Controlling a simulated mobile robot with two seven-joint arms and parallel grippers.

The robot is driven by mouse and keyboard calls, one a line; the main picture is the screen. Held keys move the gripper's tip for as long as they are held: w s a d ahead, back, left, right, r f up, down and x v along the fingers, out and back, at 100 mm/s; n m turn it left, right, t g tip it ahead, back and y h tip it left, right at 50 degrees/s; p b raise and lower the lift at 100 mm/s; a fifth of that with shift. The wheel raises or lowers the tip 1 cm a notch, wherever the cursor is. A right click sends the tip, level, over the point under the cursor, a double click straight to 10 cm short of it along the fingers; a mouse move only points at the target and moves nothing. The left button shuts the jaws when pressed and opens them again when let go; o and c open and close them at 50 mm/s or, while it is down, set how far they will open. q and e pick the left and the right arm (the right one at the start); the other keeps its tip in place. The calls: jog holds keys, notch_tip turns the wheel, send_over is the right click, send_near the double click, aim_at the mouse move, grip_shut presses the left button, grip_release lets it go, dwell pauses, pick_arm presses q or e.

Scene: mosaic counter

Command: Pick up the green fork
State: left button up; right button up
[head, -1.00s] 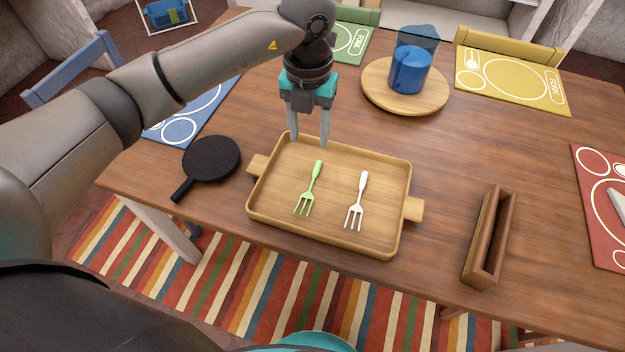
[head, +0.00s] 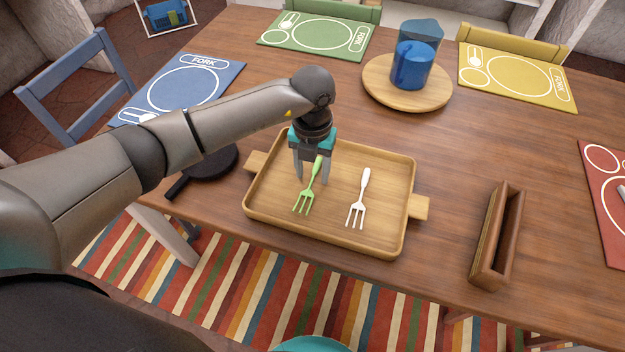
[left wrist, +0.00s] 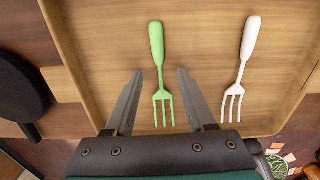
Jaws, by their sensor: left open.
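The green fork (head: 309,190) lies in the wooden tray (head: 285,229), tines toward me. It also shows in the left wrist view (left wrist: 158,70), with its tines between the two fingers. A white fork (head: 359,194) lies to its right in the same tray, and it shows in the left wrist view too (left wrist: 241,70). My left gripper (head: 312,182) is open and empty, its fingers on either side of the green fork in the picture. I cannot tell its exact height above the tray. My right gripper is not in view.
A black pan (head: 208,165) sits left of the tray, partly behind my arm. A narrow wooden box (head: 497,235) stands at the right. A round board (head: 386,97) holds a blue cup (head: 411,68) at the back. Placemats (head: 518,77) line the table edges.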

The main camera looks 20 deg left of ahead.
pick_arm(q)
jog(key=shift+f, duration=0.35)
jog(key=shift+c, duration=0.2)
grip_shut()
